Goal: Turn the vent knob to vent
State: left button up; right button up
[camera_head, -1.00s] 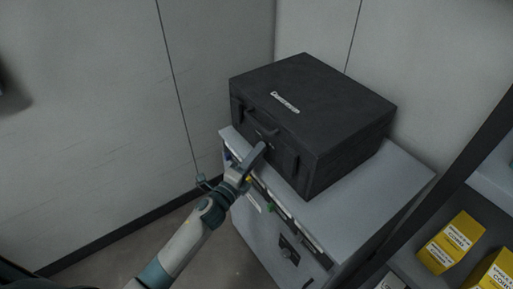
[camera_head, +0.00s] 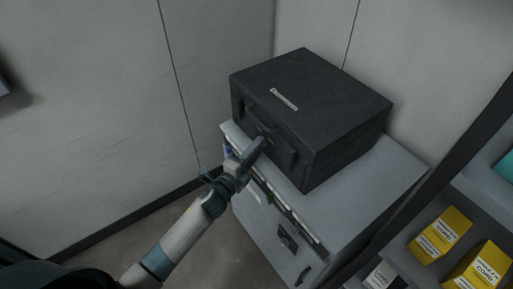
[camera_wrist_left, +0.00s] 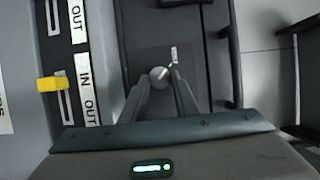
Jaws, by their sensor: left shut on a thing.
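The vent knob (camera_wrist_left: 159,76) is a small round grey knob on the front face of the black case (camera_head: 310,115). In the left wrist view it sits between the fingertips of my left gripper (camera_wrist_left: 160,84), which is shut on it. A small white label (camera_wrist_left: 174,56) stands beside the knob, too small to read. In the head view my left gripper (camera_head: 258,146) reaches the case's front near its middle, and its fingers hide the knob. My right gripper is not in view.
The case stands on a grey cabinet (camera_head: 375,175). Sliders with IN and OUT labels (camera_wrist_left: 83,75) run along the cabinet front, one with a yellow tab (camera_wrist_left: 50,84). A shelf at the right holds yellow boxes (camera_head: 440,235). Walls close in behind; floor shows at left.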

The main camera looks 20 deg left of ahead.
pick_arm(q)
jog(key=o, duration=1.1)
jog(key=shift+c, duration=0.2)
jog(key=b+v, duration=0.4)
jog(key=v, duration=1.3)
jog(key=shift+s, duration=0.25)
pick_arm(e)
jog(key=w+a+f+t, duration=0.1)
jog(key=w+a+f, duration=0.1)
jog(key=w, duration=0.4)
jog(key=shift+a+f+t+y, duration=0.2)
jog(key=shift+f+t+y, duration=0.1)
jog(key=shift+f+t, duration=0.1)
pick_arm(q)
jog(key=shift+r, duration=0.1)
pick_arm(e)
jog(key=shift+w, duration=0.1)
